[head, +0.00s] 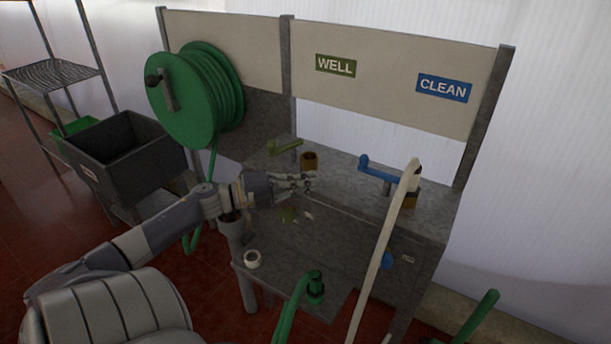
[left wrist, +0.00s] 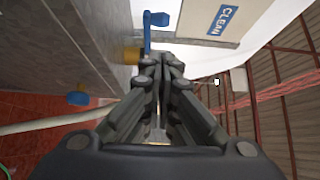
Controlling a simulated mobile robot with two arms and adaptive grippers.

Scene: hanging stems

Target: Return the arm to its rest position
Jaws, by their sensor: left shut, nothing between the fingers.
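My left gripper (head: 308,181) reaches in from the left over the front of the grey bench in the head view. Its fingers are shut and empty. In the left wrist view the shut fingers (left wrist: 160,62) fill the middle, with the blue lever (left wrist: 148,30) and a brass fitting (left wrist: 132,56) beyond them. My right gripper is in neither view.
The grey bench (head: 340,184) carries a green lever (head: 285,146), a brass fitting (head: 309,161) and a blue lever (head: 378,170). A pale hose (head: 383,240) hangs at right. A green hose reel (head: 196,95) and a dark bin (head: 127,150) stand left.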

